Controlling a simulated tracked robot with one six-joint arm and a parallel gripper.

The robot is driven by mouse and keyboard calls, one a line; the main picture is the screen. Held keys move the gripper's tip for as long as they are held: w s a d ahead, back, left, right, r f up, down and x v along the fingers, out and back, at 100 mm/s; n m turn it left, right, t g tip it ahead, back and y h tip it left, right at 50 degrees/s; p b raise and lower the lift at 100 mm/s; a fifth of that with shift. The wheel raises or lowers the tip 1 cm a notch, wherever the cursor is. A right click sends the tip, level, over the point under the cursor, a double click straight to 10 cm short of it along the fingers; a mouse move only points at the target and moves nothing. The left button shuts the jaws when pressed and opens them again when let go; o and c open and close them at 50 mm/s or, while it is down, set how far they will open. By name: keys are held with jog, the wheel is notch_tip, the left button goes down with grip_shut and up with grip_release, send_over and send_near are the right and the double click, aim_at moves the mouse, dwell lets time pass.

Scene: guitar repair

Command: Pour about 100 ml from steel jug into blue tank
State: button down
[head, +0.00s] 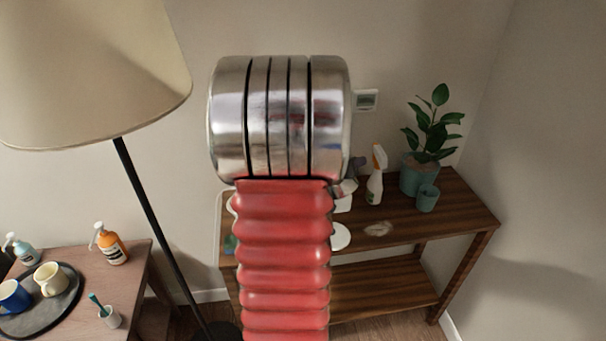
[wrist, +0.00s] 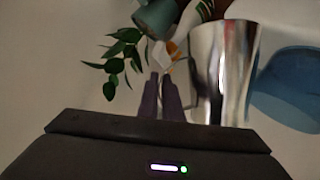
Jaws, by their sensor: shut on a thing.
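The steel jug (wrist: 225,75) is large at right of centre in the wrist view, with its handle towards my fingers. My gripper (wrist: 161,98) shows there as two dark purple fingers close together at the jug's handle side, shut on the jug; the exact contact is unclear. The wrist picture appears upside down, and the jug looks roughly upright. The blue tank (wrist: 288,85) shows behind the jug at the right edge, partly cut off. The liquid inside the jug cannot be seen. In the head view my own arm hides most of the jug and the tank.
A wooden console table (head: 462,205) holds a spray bottle (head: 375,182), a potted plant (head: 420,178), a teal cup (head: 428,198) and a white round object (head: 340,237). A floor lamp (head: 95,75) and a side table (head: 137,275) with mugs stand left.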

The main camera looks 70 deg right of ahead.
jog(key=s+f+m+t+b, duration=0.2)
jog(key=s+f+m+t, duration=0.1)
jog(key=s+f+m, duration=0.2)
jog(key=shift+s+a+f+t+b, duration=0.3)
jog(key=shift+s+a+f, duration=0.25)
jog(key=shift+f, duration=0.75)
dwell(0.4)
jog(key=shift+d, duration=0.1)
